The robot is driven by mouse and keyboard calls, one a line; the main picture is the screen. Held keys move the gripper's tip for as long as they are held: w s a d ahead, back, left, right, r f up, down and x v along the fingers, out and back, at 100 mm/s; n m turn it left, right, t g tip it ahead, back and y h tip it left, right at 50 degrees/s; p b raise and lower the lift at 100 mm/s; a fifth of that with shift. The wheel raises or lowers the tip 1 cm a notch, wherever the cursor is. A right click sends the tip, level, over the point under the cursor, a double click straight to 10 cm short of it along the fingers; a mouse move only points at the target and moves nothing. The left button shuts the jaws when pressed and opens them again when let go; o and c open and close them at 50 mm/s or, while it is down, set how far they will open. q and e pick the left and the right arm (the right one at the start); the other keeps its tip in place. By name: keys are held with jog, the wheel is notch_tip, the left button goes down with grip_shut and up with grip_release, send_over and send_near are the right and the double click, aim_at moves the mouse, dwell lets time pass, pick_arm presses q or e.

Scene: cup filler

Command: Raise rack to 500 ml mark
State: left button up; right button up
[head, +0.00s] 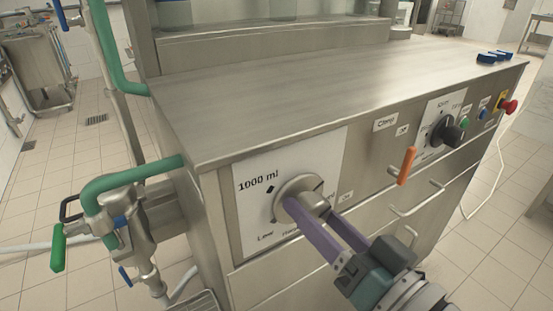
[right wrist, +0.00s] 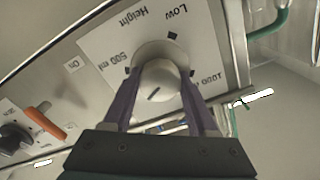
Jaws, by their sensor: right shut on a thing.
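The rack height knob (head: 303,196) is a round metal dial on a white plate (head: 250,180) at the front left of the steel machine. The plate reads "1000 ml" and "Low" in the head view. In the right wrist view the knob (right wrist: 160,84) sits among "500 ml", "Height", "Low" and "1000 ml", with black marks around it. A short dark line on its face lies diagonally; which mark it points to is unclear. My right gripper (head: 314,212) has its purple fingers shut on the knob, one on each side. My left gripper is not in view.
An orange lever (head: 407,165) and a second, black dial (head: 447,134) are to the right on the front panel, before green, blue and red buttons. Metal handles (head: 418,205) stick out below. Green pipes (head: 130,180) stand at the left. The steel top (head: 320,85) is mostly clear.

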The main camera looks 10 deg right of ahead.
jog(key=m, duration=0.4)
jog(key=shift+m+b, duration=0.3)
jog(key=m+b, duration=0.1)
jog(key=m, duration=0.3)
jog(key=shift+m, duration=0.3)
jog(key=o, duration=1.4)
jog(key=p+v, duration=0.1)
jog(key=v, duration=0.9)
jog(key=shift+r, duration=0.15)
